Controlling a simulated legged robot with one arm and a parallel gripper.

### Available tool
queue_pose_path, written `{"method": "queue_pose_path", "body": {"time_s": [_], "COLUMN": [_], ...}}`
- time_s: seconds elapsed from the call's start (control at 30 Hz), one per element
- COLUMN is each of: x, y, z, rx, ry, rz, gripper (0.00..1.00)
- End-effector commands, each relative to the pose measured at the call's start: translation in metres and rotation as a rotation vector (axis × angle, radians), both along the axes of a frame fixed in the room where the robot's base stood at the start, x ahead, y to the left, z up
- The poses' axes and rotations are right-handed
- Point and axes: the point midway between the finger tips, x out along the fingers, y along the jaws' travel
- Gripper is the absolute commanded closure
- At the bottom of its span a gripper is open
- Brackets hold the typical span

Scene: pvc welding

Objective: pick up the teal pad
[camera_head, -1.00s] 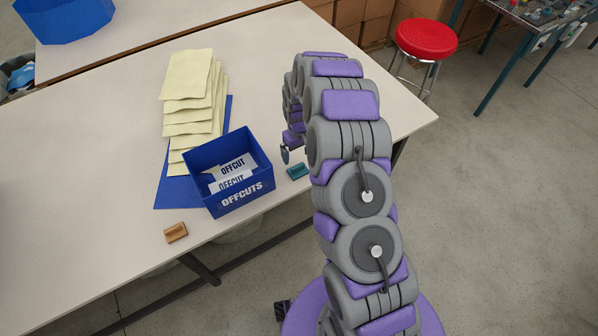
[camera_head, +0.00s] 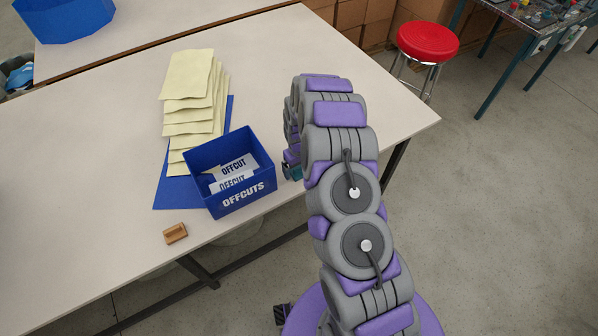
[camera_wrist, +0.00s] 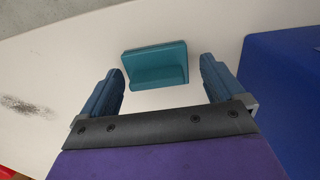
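The teal pad (camera_wrist: 155,66) lies on the white table in the wrist view, just beyond and between my two fingertips. It is a small block with a raised back part. My gripper (camera_wrist: 160,84) is open, with one blue finger on each side and clear table between them. In the head view the teal pad (camera_head: 297,173) is mostly hidden behind my gripper (camera_head: 291,171), beside the right side of the blue bin.
The blue OFFCUTS bin (camera_head: 240,201) stands close to the left of my gripper. Yellow sheets (camera_head: 189,75) lie on a blue mat (camera_head: 170,193) behind it. A wooden block (camera_head: 175,233) sits near the table's front edge. The table behind my arm is clear.

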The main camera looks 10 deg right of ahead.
Motion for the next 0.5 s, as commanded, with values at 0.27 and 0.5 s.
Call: {"method": "queue_pose_path", "body": {"time_s": [0.27, 0.5], "x": [0.0002, 0.0002], "y": [-0.0012, 0.0], "z": [0.0001, 0.0001], "rx": [0.001, 0.0], "ry": [-0.001, 0.0], "rz": [0.0, 0.0], "gripper": [0.32, 0.55]}}
